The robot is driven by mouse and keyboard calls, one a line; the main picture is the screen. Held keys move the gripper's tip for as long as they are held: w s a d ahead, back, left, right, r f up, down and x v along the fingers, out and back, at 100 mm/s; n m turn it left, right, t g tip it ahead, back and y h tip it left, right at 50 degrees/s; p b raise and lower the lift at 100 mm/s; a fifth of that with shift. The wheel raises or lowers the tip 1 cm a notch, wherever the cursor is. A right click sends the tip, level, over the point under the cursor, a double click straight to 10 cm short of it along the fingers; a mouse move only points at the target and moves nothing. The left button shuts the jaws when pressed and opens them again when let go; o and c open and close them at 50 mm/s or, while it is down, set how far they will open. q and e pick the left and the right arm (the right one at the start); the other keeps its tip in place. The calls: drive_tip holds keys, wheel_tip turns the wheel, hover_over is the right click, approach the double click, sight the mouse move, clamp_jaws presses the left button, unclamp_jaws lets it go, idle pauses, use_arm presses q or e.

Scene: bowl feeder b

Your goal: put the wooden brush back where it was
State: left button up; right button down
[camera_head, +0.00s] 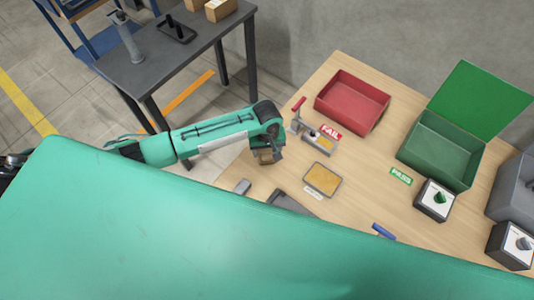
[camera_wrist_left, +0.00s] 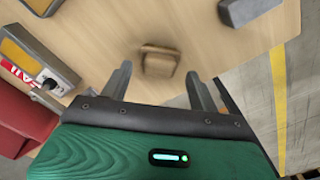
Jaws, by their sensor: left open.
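The wooden brush, a small brown block, appears in the left wrist view (camera_wrist_left: 158,63) on the light wood table (camera_wrist_left: 105,40). It lies ahead of the gap between the two fingers. My left gripper (camera_wrist_left: 160,88) is open, with one finger on each side of that gap and nothing held. In the head view the left gripper (camera_head: 274,154) is over the left edge of the table, and a brown part of the brush (camera_head: 264,158) shows just under it. The gripper hides much of the brush there. My right gripper is not in view.
A clamp fixture (camera_head: 318,138) by the FAIL label, a red bin (camera_head: 351,100), an orange-topped plate (camera_head: 322,179), a grey block (camera_head: 242,187) and a dark tray (camera_head: 290,203) surround the gripper. A green bin (camera_head: 440,150) stands right. Bare table lies between plate and PASS label.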

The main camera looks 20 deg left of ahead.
sight(267, 156)
use_arm(q)
wheel_tip(267, 156, up, 9)
drive_tip(key=shift+f, duration=0.15)
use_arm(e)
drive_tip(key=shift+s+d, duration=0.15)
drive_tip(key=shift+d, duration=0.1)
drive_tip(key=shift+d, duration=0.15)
